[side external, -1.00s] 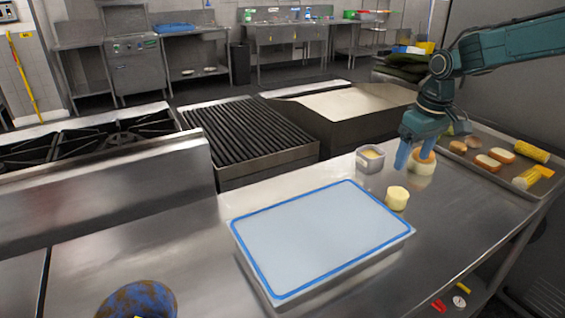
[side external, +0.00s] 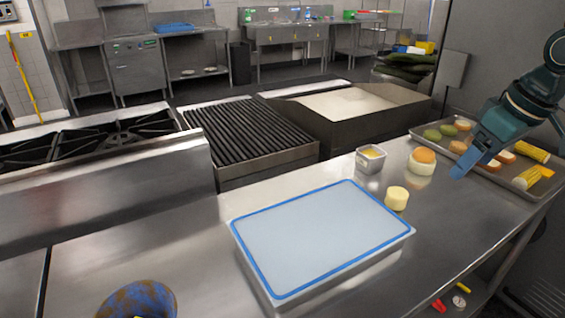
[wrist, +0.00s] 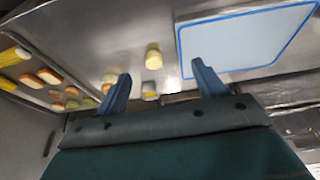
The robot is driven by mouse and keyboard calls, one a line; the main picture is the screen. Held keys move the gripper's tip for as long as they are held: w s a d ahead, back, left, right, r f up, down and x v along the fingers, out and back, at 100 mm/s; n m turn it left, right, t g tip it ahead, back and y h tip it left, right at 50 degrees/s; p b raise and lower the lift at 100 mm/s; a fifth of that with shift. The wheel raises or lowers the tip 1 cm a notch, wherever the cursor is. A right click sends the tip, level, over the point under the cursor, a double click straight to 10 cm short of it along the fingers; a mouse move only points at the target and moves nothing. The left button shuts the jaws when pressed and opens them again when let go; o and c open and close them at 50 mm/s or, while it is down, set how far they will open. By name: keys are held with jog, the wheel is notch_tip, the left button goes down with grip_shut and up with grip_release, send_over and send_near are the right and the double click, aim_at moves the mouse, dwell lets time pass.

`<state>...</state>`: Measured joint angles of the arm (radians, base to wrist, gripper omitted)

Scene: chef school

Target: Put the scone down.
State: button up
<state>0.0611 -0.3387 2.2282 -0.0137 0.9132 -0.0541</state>
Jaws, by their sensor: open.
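The scone (side external: 425,155), a round orange-brown piece, rests on top of a pale round block (side external: 420,168) on the steel counter in the side view. In the wrist view the scone (wrist: 106,87) shows partly, beside my left-hand finger. My gripper (side external: 463,170) is to the right of the scone, apart from it, above the counter near the tray. In the wrist view its two blue fingers (wrist: 162,85) are spread with nothing held between them.
A pale yellow cylinder (side external: 397,198) and a small metal container (side external: 370,160) with yellow contents stand close by. A metal tray (side external: 512,184) of breads and corn lies at right. A large blue-rimmed lidded container (side external: 318,240) fills the counter's middle.

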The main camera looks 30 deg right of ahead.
jog(key=s+a+f+t, duration=0.1)
jog(key=s, duration=0.9)
jog(key=shift+a+t, duration=0.2)
jog(key=shift+t, duration=0.2)
jog(key=shift+f, duration=0.1)
dwell(0.6)
